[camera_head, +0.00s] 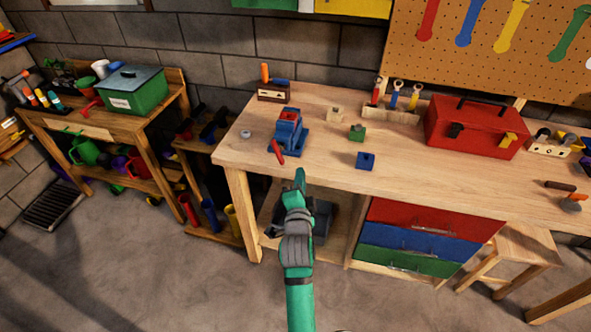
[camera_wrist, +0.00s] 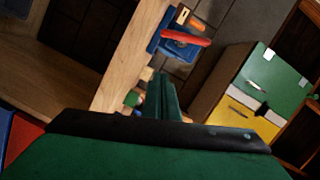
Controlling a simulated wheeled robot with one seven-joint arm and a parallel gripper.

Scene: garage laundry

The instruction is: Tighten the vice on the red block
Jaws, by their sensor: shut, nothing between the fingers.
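The blue vice (camera_head: 286,132) stands near the left front edge of the workbench. Its red handle (camera_head: 277,152) sticks out toward the front. A small red patch, likely the red block (camera_head: 290,115), shows at the top of the vice between blue parts; how tightly it is held cannot be told. My green gripper (camera_head: 299,179) is shut and empty, in front of the bench edge, below and right of the handle and apart from it. In the wrist view, the shut fingers (camera_wrist: 163,98) point toward the blue vice (camera_wrist: 171,46) and red handle (camera_wrist: 186,37).
The workbench (camera_head: 237,158) also carries a blue block (camera_head: 366,161), a green block (camera_head: 357,132), a pale block (camera_head: 335,114) and a red toolbox (camera_head: 475,128). A small wooden holder (camera_head: 273,95) stands behind the vice. Drawers (camera_head: 420,232) are under the bench.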

